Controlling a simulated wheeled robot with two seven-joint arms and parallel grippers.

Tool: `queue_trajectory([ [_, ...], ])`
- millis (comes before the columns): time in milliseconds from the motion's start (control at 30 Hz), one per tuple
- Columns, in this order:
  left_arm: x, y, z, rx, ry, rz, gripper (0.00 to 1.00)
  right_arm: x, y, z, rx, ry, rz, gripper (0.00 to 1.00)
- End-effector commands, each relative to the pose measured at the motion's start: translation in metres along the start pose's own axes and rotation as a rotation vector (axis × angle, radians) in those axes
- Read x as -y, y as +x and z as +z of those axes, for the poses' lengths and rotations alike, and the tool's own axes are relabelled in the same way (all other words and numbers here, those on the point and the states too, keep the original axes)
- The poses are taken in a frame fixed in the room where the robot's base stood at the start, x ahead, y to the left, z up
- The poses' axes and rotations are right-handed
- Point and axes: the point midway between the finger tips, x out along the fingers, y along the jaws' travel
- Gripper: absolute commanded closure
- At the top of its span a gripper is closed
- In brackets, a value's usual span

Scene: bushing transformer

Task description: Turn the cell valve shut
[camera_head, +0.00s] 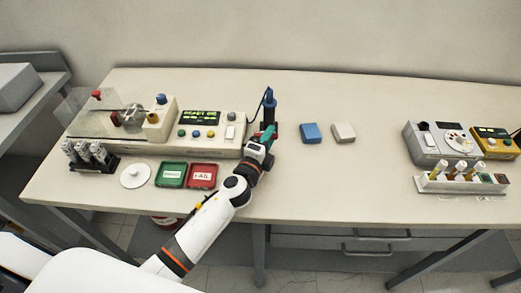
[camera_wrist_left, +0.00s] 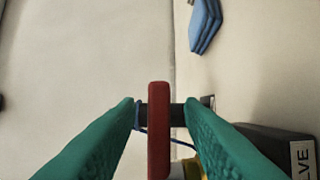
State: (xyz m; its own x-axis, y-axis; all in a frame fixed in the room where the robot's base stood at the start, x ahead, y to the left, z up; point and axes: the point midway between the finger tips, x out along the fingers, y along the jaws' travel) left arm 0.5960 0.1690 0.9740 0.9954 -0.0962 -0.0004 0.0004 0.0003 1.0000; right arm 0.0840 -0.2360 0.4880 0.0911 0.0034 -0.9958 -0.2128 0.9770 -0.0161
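The valve's red handle (camera_wrist_left: 159,130) stands upright in the middle of the left wrist view, in front of a dark horizontal rod. A dark block (camera_wrist_left: 270,140) at right carries a label (camera_wrist_left: 303,160) of which only "LVE" shows. The green fingers of my left gripper (camera_wrist_left: 160,112) stand on either side of the handle, with gaps visible on both sides, so it is open around it. In the head view my left gripper (camera_head: 267,134) is at the right end of the beige control unit (camera_head: 190,145) and hides most of the valve. My right gripper is not in view.
A blue post (camera_head: 269,105) with a cable stands just behind the gripper. A blue block (camera_head: 311,133) and a white block (camera_head: 343,132) lie to the right. Green (camera_head: 171,174) and red (camera_head: 202,176) trays lie at left front. The table's middle right is clear.

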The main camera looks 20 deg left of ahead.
Motion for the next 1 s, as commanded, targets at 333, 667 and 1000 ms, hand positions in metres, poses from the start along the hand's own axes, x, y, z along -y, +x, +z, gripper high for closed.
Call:
queue_trajectory([
  [333,0.004,-0.073,0.000,0.001,0.001,-0.004,0.65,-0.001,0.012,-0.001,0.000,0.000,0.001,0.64],
  [667,0.001,-0.108,0.000,0.001,0.001,-0.002,0.65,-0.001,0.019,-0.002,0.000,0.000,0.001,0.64],
  [1000,0.000,-0.109,0.000,0.000,0.001,-0.001,0.65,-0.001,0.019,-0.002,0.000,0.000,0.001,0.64],
])
